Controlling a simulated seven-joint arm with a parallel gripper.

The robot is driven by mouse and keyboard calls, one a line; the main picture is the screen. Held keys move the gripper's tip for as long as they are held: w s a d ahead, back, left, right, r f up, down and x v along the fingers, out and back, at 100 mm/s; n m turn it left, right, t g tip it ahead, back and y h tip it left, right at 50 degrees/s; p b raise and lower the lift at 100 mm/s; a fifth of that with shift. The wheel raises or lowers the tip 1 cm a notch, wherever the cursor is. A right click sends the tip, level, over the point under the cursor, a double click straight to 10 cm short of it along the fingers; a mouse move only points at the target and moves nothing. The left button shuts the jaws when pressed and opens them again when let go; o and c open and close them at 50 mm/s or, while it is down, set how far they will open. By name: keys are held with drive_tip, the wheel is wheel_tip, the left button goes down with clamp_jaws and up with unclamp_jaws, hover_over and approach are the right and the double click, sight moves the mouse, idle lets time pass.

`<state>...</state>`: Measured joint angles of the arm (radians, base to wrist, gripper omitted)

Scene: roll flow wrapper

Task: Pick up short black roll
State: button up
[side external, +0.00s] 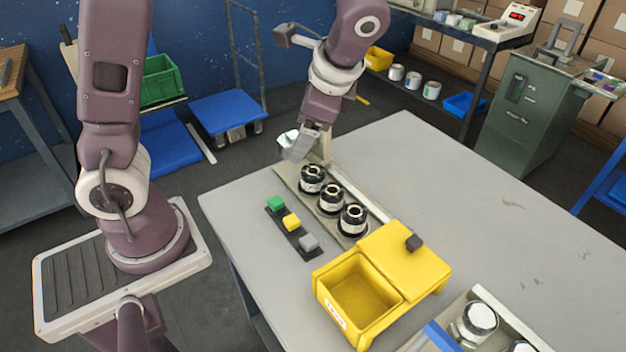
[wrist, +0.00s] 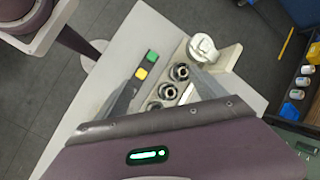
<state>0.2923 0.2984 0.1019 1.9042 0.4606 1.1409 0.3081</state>
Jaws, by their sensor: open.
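Three black rolls with pale metallic cores stand upright in a row on a light tray (side external: 288,181): the far roll (side external: 312,180), the middle roll (side external: 331,200) and the near roll (side external: 352,220). They look alike in height, so I cannot tell which is the short one. In the wrist view the far roll (wrist: 180,72), middle roll (wrist: 168,91) and near roll (wrist: 154,107) show between my fingers, the near one partly hidden. My gripper (side external: 298,148) is open and empty, above and beyond the far end of the row, apart from the rolls.
A white round part (wrist: 203,48) stands at the tray's far end. A yellow bin (side external: 364,290) stands at the near end. The table's right side is clear.

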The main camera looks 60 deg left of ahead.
drive_tip(key=w+f+m+g+y, duration=0.1)
drive_tip(key=w+f+m+y, duration=0.4)
drive_tip(key=f, duration=0.4)
drive_tip(key=m+t+y, duration=0.1)
drive_tip(key=m+y, duration=0.2)
drive_tip(key=m, duration=0.1)
approach(310, 170)
drive_tip(key=x, duration=0.6)
drive_tip(key=shift+a+f, duration=0.1)
drive_tip(key=c, duration=1.6)
wheel_tip(310, 170, up, 18)
drive_tip(key=shift+s+r, duration=0.1)
